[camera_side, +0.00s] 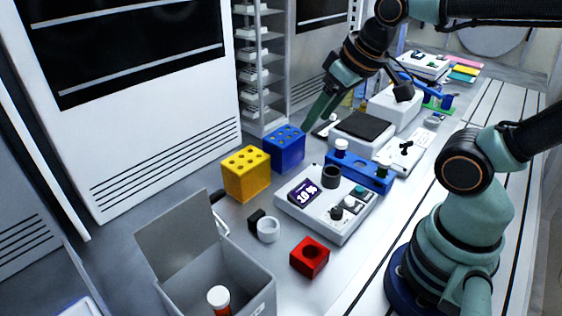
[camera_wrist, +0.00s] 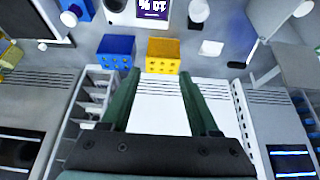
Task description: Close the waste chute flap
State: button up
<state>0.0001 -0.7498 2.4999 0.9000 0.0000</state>
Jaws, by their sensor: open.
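The waste chute (camera_side: 262,296) is a grey box at the bottom left of the side view. Its grey flap (camera_side: 172,240) stands open, tilted up and back, with a dark piece at its upper right corner. My gripper (camera_side: 310,120) is well away from the flap, in the air behind the blue block. In the wrist view my gripper (camera_wrist: 159,75) has its two green fingers apart with nothing between them. Grey panels show at the right of the wrist view; I cannot tell for certain which is the flap.
A yellow block (camera_side: 246,174) and a blue block (camera_side: 284,148) with holes stand between my gripper and the chute. A white rack (camera_side: 262,70) stands behind.

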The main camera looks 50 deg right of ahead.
jog(key=shift+w+a+r, duration=0.1)
jog(key=shift+w, duration=0.05)
jog(key=c, duration=0.5)
jog(key=w+a, duration=0.1)
jog(key=w+a+r+g, duration=0.1)
jog(key=w, duration=0.1)
jog(key=w+a+r+g, duration=0.1)
jog(key=shift+w+a, duration=0.15)
jog(key=shift+w, duration=0.25)
grip_shut()
jog(key=w+a+f+g, duration=0.5)
jog(key=w+a+f, duration=0.2)
jog(key=w+a, duration=0.55)
jog(key=s+a+f, duration=0.1)
jog(key=s+f, duration=0.5)
jog(key=f, duration=0.1)
jog(key=shift+a+f+g+h, duration=0.25)
jog(key=shift+a+g+h, duration=0.05)
jog(key=shift+a+h, duration=0.1)
